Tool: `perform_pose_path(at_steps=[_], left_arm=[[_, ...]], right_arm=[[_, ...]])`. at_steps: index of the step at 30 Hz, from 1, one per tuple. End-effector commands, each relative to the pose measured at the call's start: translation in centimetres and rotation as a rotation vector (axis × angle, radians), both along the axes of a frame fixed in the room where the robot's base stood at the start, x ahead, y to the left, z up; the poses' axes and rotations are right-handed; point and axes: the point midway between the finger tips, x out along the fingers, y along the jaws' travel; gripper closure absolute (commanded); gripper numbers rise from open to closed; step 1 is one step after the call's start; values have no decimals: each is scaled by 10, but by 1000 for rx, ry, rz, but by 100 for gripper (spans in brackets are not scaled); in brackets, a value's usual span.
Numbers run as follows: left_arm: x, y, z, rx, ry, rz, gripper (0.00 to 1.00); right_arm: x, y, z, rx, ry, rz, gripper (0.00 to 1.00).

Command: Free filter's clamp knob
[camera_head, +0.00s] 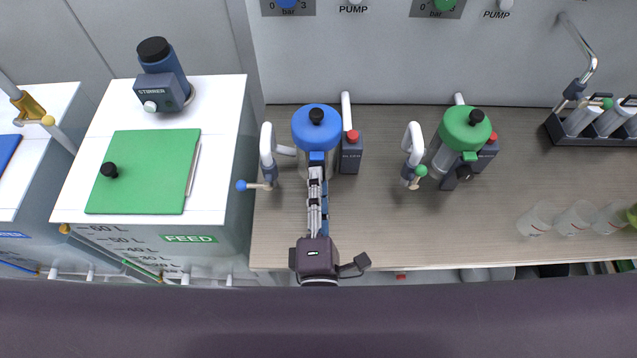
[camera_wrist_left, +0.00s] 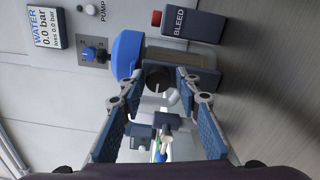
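The blue-capped filter (camera_head: 317,128) stands on the bench in the head view. Its blue cap also shows in the left wrist view (camera_wrist_left: 127,54). My left gripper (camera_head: 317,166) reaches up to the front of this filter and covers its clamp in the head view. In the left wrist view a round black clamp knob (camera_wrist_left: 158,78) lies between the fingertips of my left gripper (camera_wrist_left: 158,84). The fingers stand apart on both sides of it, with a narrow gap visible on each side. My right gripper is in neither view.
A dark block with a red button (camera_head: 351,152) stands right beside the blue filter, and a white pipe with a blue-handled valve (camera_head: 267,155) stands to its left. A green-capped filter (camera_head: 465,128) is farther right. Clear beakers (camera_head: 574,218) stand at the right.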

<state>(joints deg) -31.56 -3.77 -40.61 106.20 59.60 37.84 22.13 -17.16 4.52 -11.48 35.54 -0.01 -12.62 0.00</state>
Motion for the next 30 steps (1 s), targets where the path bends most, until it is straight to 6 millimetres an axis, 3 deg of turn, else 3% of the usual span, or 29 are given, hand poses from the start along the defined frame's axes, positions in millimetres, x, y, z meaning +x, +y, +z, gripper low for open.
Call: perform_pose_path(at_steps=[11, 24, 30], left_arm=[[-1, 0, 1, 2, -3, 1, 58], [-64, 0, 0, 2, 1, -1, 58], [-75, 0, 1, 2, -3, 1, 58]], right_arm=[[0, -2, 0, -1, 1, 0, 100], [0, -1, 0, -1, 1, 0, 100], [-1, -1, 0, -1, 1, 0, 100]])
